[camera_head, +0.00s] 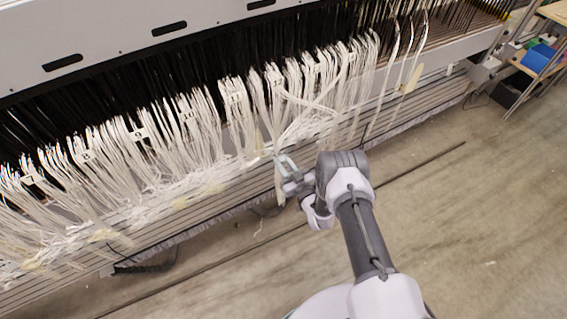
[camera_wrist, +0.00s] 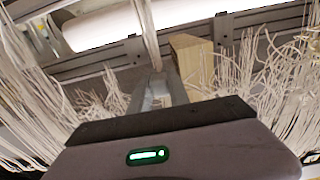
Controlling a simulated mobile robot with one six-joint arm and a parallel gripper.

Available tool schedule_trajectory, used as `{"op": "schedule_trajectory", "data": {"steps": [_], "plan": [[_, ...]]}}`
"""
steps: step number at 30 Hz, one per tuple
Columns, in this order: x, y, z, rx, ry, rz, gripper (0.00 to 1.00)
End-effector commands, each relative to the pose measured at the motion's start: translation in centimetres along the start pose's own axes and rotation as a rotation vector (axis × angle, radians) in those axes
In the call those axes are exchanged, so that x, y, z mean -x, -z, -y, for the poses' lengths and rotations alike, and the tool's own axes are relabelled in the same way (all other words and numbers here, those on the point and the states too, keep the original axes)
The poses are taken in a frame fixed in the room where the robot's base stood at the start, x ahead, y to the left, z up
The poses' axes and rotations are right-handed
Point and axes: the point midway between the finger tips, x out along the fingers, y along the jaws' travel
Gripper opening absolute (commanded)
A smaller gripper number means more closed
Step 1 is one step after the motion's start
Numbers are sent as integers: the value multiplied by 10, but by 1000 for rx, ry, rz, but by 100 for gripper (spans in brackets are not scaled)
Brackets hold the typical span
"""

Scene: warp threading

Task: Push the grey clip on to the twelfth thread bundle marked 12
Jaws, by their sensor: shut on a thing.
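My gripper (camera_head: 284,166) is in front of the slatted beam, below the hanging threads, in the head view. In the wrist view its two grey fingers (camera_wrist: 160,90) are close together around a white thread bundle (camera_wrist: 147,35), which runs up and away from them. In the head view white threads slant down toward the fingers, and a pale end hangs below them. The number tags are small; one reading about 11 (camera_head: 236,99) is left of the gripper, and a blurred tag (camera_head: 274,76), possibly 12, is further right. I cannot make out the grey clip separately from the fingers.
Many white thread bundles (camera_head: 150,160) hang along the loom over the slatted beam (camera_head: 215,196). A tan block (camera_wrist: 191,60) stands close beside the fingers. Shelves with a blue bin (camera_head: 538,58) are at the far right. The concrete floor in front is mostly open.

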Motion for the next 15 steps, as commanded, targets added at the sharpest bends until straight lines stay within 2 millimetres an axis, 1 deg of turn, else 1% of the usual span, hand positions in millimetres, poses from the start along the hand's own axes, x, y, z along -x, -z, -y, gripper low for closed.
{"op": "schedule_trajectory", "data": {"steps": [15], "plan": [[-14,0,0,1,1,-1,0]]}}
